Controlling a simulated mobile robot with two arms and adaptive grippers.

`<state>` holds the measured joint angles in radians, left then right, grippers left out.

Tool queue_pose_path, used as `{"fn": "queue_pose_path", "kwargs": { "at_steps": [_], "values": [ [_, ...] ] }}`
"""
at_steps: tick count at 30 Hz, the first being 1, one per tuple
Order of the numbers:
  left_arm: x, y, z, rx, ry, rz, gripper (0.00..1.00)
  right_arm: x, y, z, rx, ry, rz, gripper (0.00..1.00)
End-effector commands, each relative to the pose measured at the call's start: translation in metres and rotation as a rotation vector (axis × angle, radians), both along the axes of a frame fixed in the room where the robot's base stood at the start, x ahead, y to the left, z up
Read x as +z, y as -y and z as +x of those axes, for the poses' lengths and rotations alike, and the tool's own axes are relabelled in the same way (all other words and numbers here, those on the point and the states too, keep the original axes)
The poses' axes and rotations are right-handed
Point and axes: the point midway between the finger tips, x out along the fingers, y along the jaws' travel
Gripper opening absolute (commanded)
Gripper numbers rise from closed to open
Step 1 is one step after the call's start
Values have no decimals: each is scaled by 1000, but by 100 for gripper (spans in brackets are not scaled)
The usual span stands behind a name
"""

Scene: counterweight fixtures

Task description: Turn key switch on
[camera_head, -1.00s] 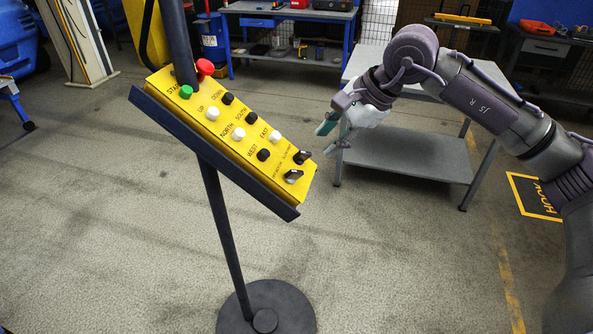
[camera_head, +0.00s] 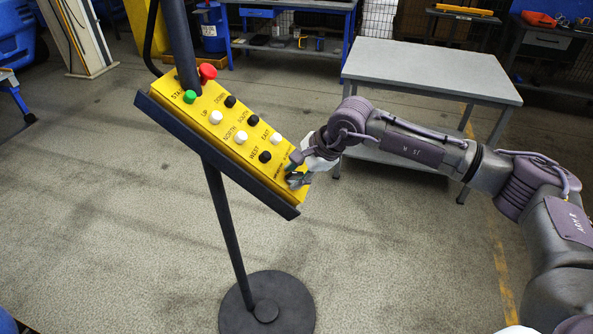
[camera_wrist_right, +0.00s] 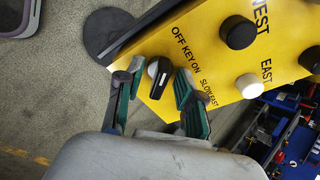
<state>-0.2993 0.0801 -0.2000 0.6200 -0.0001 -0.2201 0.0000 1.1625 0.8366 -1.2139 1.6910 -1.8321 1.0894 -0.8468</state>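The yellow control panel (camera_head: 228,117) is tilted on a dark stand. In the right wrist view, the key switch (camera_wrist_right: 160,72) is a black knob with a white mark, beside the lettering "OFF KEY ON". My right gripper (camera_wrist_right: 158,82) is open, with one green-padded finger on each side of this knob. Small gaps show between the knob and the fingers; contact is not clear. The "SLOW FAST" lettering is beside the right-hand finger, and its switch is hidden. In the head view, my right gripper (camera_head: 298,177) covers the panel's lower right end. My left gripper is not in view.
A white button (camera_wrist_right: 249,86) and a black button (camera_wrist_right: 238,32) sit close to the fingers. The panel's pole stands on a round base (camera_head: 285,300). A grey table (camera_head: 430,70) stands behind my right arm. The floor around the stand is clear.

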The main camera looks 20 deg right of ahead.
Motion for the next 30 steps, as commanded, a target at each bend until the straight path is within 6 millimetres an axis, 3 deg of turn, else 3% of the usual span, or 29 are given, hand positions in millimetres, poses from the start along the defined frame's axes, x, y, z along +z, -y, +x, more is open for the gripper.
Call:
{"fn": "queue_pose_path", "kwargs": {
  "at_steps": [4, 11, 22, 30],
  "values": [
    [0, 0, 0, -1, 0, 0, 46, 0, 0, 0, 0, 0, 0, 38],
    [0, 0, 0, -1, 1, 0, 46, 0, 0, 0, 0, 0, 0, 0],
    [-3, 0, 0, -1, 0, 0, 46, -2, 0, 0, -10, -9, 4, 0],
    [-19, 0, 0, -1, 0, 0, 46, -5, -1, 0, -98, -67, 43, 0]
  ]
}}
